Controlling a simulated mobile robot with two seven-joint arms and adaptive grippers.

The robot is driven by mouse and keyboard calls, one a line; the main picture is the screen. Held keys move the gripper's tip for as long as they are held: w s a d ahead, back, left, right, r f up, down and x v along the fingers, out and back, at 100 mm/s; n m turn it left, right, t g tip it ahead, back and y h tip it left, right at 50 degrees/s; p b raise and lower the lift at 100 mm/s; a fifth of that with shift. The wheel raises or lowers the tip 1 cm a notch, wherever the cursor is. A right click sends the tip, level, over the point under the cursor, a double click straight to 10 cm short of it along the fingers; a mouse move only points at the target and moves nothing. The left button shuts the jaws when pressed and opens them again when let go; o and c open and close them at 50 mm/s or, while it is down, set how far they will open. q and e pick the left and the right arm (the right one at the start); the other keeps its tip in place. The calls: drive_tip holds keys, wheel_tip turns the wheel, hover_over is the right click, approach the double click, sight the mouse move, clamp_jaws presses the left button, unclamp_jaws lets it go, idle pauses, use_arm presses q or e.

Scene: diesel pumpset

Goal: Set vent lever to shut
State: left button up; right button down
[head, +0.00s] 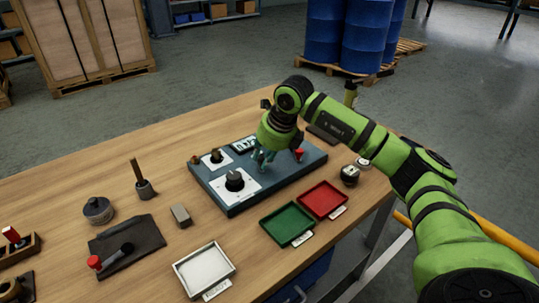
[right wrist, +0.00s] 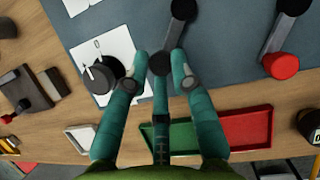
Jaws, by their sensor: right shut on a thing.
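A blue-grey control panel (head: 270,178) lies on the wooden bench. My right gripper (head: 264,156) points down over its middle. In the right wrist view, the gripper's teal fingers (right wrist: 158,72) are closed around the near end of a dark lever (right wrist: 172,36) with round ends. A second lever with a red knob (right wrist: 282,65) stands apart to the right; the knob also shows in the head view (head: 299,153). I cannot read any label telling which is the vent lever. In the head view the gripper hides the held lever. My left gripper is not in view.
A black dial (head: 235,181) on a white plate sits left of the gripper. Green (head: 287,223), red (head: 322,199) and white (head: 203,270) trays lie in front of the panel. A dark plate with a red-knobbed handle (head: 125,248) lies left. Bare bench lies behind the panel.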

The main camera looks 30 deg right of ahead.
drive_tip(key=m, duration=0.1)
drive_tip(key=a+m+h, duration=0.1)
drive_tip(key=shift+w+a+f+m, duration=0.1)
drive_tip(key=shift+w+a+m, duration=0.15)
drive_tip(key=shift+w+m, duration=0.15)
drive_tip(key=shift+w+a+m+h+b, duration=0.3)
drive_tip(key=shift+w+m+h, duration=0.1)
drive_tip(key=shift+m, duration=0.5)
drive_tip(key=shift+w+a+m+h+b, duration=0.2)
drive_tip(key=shift+w+a+m+h, duration=0.15)
drive_tip(key=shift+m, duration=0.55)
drive_tip(key=c, duration=1.1)
unclamp_jaws()
drive_tip(key=shift+w, duration=0.1)
